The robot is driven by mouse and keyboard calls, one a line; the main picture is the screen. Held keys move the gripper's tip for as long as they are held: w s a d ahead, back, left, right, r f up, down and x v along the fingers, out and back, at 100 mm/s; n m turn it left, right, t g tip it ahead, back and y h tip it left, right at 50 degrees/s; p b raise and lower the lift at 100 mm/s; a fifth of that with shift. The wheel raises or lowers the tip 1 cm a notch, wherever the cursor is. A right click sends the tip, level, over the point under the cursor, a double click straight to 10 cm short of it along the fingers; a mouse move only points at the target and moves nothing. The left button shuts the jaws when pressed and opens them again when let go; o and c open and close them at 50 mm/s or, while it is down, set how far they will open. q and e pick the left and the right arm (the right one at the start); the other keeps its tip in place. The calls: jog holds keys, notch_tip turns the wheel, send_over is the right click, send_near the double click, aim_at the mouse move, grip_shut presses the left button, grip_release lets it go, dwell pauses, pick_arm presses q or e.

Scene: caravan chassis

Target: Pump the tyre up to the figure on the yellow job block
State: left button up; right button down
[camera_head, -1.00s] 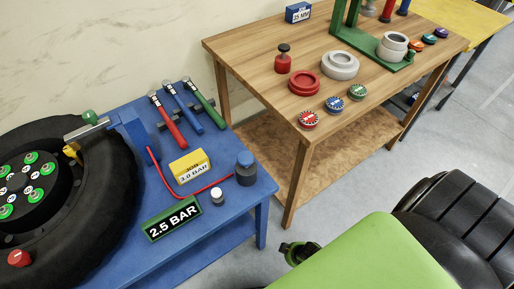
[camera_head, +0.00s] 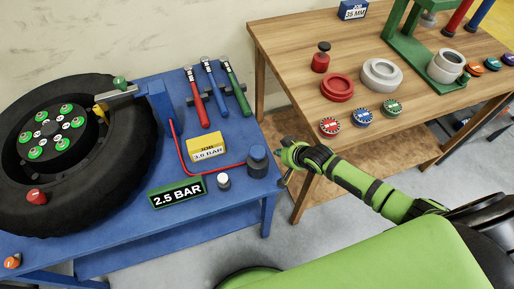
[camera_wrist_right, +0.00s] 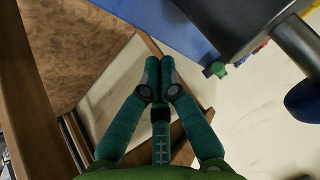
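The black tyre (camera_head: 110,178) stands at the left on the blue bench, its hub ringed with green-marked nuts. The yellow job block (camera_head: 207,149) carries a BAR figure that looks like 3.0 but is small. A green-framed display (camera_head: 177,192) reads 2.5 BAR. A dark blue knob or plunger (camera_head: 257,165) stands at the bench's right end, joined to a red hose (camera_head: 205,172). A small white-topped button (camera_head: 223,181) is beside it. My right gripper (camera_head: 285,158) is just right of the bench and plunger, apart from them; its fingers meet, empty, in the right wrist view (camera_wrist_right: 159,65). My left gripper is not in view.
A red knob (camera_head: 36,196) is by the tyre. The wooden table (camera_head: 300,60) at the right holds rings, coloured discs and a green press (camera_head: 402,40). Floor shows between the benches.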

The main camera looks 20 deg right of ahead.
jog(key=w+a+r+y+p, duration=0.15)
jog(key=a+r, duration=0.25)
jog(key=r, duration=0.8)
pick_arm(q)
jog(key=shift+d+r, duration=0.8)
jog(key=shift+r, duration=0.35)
pick_arm(e)
notch_tip(320, 180, up, 8)
jog(key=y, duration=0.2)
send_over(260, 152)
jog(key=shift+d+r+g, duration=0.1)
jog(key=shift+r+g, duration=0.1)
jog(key=shift+g, duration=0.2)
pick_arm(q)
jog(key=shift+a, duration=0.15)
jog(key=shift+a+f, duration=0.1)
pick_arm(e)
jog(key=shift+f, duration=0.1)
notch_tip(260, 152, down, 7)
jog(key=b, duration=0.8)
jog(key=shift+f+b, duration=0.3)
jog(key=shift+f, duration=0.5)
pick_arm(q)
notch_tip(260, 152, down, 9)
